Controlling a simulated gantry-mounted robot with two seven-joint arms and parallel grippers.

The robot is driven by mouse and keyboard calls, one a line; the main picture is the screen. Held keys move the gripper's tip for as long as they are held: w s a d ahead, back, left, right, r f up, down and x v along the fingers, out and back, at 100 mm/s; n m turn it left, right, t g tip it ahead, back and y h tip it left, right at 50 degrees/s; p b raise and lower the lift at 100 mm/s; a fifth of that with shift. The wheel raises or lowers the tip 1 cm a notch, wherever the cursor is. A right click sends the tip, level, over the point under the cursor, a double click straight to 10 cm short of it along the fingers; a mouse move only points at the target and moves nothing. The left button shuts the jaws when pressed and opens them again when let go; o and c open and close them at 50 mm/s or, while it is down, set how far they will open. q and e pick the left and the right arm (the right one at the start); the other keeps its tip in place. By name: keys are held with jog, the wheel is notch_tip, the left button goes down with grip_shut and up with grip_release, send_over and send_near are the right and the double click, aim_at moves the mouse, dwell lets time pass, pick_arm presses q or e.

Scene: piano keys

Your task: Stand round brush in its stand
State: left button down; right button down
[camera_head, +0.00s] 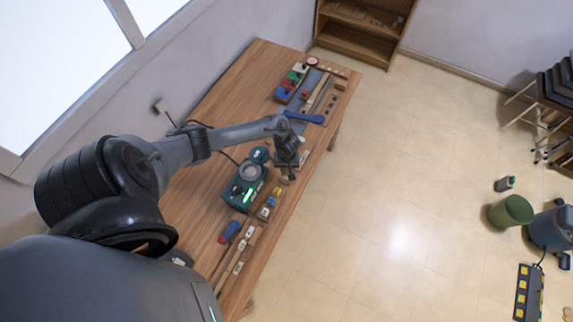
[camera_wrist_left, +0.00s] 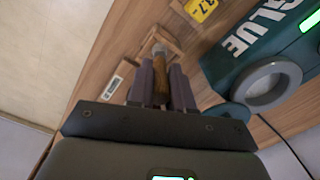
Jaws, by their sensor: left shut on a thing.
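My left gripper (camera_head: 288,168) is over the front edge of the wooden bench, beside the green glue machine (camera_head: 243,190). In the left wrist view the gripper (camera_wrist_left: 162,82) is shut on the round brush (camera_wrist_left: 160,88), which has a brown handle between the fingers and a greyish end pointing away from the wrist. A small wooden piece (camera_wrist_left: 155,34) that looks like the stand lies just beyond the brush's far end. I cannot tell whether the brush touches it. My right gripper is not in view.
The glue machine also fills the right of the left wrist view (camera_wrist_left: 265,75), close to the fingers. A yellow tag (camera_wrist_left: 201,8) and a white labelled block (camera_wrist_left: 116,82) are near. A blue tool (camera_head: 305,117) and several small parts lie along the bench (camera_head: 215,115).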

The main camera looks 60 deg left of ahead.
pick_arm(q)
jog(key=shift+f, duration=0.65)
dwell(0.5)
dwell(0.4)
jog(key=c, duration=0.9)
grip_release()
jog(key=shift+c, duration=0.2)
jog(key=o, duration=0.4)
jog(key=shift+r+p, duration=0.9)
jog(key=shift+r, duration=0.05)
notch_tip(320, 180, up, 3)
jog(key=p, duration=0.4)
jog(key=shift+r, duration=0.1)
jog(key=shift+r+p, duration=0.45)
jog(key=shift+r, duration=0.5)
